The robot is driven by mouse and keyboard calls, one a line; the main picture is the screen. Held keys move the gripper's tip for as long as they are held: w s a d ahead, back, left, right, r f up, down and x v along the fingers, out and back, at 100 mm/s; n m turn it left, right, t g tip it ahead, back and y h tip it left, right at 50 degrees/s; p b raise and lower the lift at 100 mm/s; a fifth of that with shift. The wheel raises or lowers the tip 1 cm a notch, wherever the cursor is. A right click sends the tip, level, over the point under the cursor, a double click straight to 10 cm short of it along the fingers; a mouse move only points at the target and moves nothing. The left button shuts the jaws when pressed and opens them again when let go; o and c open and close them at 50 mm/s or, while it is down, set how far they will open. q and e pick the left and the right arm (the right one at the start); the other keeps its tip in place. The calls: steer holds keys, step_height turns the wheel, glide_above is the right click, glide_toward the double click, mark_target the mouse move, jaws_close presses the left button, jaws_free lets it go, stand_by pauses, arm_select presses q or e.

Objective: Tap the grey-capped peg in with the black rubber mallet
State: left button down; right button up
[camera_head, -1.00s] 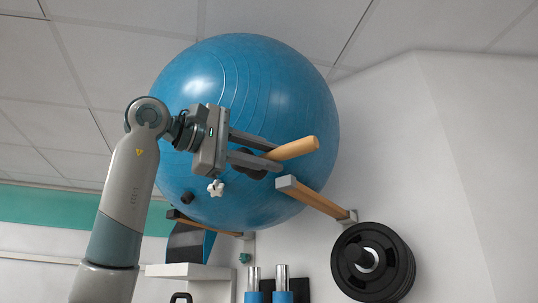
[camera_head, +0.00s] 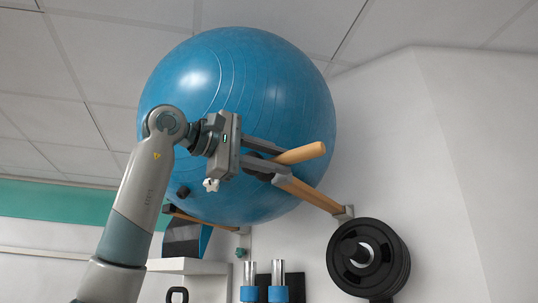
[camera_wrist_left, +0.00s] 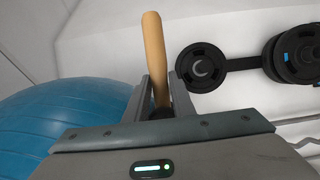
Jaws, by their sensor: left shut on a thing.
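My left gripper (camera_head: 282,165) is shut on the mallet near its black head (camera_head: 258,172), in front of the blue ball. The mallet's pale wooden handle (camera_head: 302,153) sticks out to the right, past the fingers. In the left wrist view the handle (camera_wrist_left: 153,55) points up from between the fingers (camera_wrist_left: 160,92); the head is mostly hidden. The wooden peg (camera_head: 312,194) runs from a wall bracket toward me, under the right side of the ball. Its grey-capped near end overlaps the lower fingertip; I cannot tell whether they touch. My right gripper is not in view.
The large blue ball (camera_head: 235,110) fills the space behind the gripper. A second wooden peg (camera_head: 205,222) is at lower left. Black weight plates (camera_head: 368,258) hang on the wall at lower right. A white shelf (camera_head: 185,265) is below. The wall at right is bare.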

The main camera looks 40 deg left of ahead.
arm_select(q)
steer(key=shift+w+r, duration=0.1)
steer(key=shift+w, duration=0.3)
steer(key=shift+s, duration=0.1)
steer(key=shift+w, duration=0.8)
steer(key=shift+w, duration=0.1)
stand_by(0.3)
steer(key=shift+s, duration=0.85)
steer(key=shift+w, duration=0.1)
steer(key=shift+w, duration=1.9)
steer(key=shift+s, duration=1.2)
